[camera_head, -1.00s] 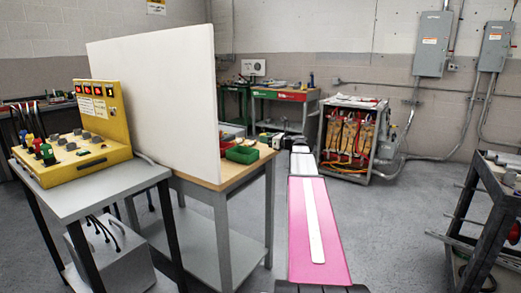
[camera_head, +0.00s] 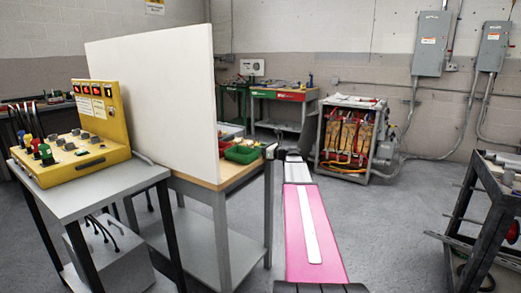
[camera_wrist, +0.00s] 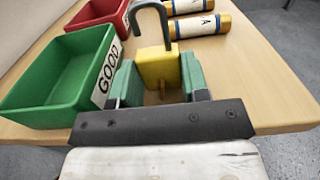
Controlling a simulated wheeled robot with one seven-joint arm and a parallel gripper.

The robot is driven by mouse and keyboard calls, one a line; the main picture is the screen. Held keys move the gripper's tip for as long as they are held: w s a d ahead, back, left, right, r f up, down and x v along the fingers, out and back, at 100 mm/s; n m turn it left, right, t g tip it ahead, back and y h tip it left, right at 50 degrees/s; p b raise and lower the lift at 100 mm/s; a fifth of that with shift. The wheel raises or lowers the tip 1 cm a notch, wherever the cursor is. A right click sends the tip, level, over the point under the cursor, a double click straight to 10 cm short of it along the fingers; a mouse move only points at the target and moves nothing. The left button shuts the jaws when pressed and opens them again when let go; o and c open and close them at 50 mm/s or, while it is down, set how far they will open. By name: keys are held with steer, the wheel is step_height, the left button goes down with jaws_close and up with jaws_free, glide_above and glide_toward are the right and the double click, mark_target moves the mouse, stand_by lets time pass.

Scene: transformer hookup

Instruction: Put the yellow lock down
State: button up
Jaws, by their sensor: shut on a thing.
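The yellow lock (camera_wrist: 158,66), with a grey shackle pointing up and away, is between the green-padded fingers of my gripper (camera_wrist: 160,84) in the wrist view. My gripper is shut on its body. The lock is over the wooden tabletop (camera_wrist: 232,84), just right of a green bin labelled GOOD; its lower end is partly hidden, and I cannot tell whether it touches the table. In the head view my gripper (camera_head: 269,151) is at the right edge of the wooden table, and the lock cannot be made out there.
The green bin (camera_wrist: 58,74) is on the left, with a red bin (camera_wrist: 95,13) behind it. Bare tabletop is to the right, up to the edge. A white panel (camera_head: 152,95) stands along the table.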

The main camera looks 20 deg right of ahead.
steer(key=shift+f, duration=0.25)
steer(key=shift+s+f, duration=0.1)
steer(key=shift+f, duration=0.3)
steer(key=o, duration=1.1)
steer(key=shift+c, duration=0.2)
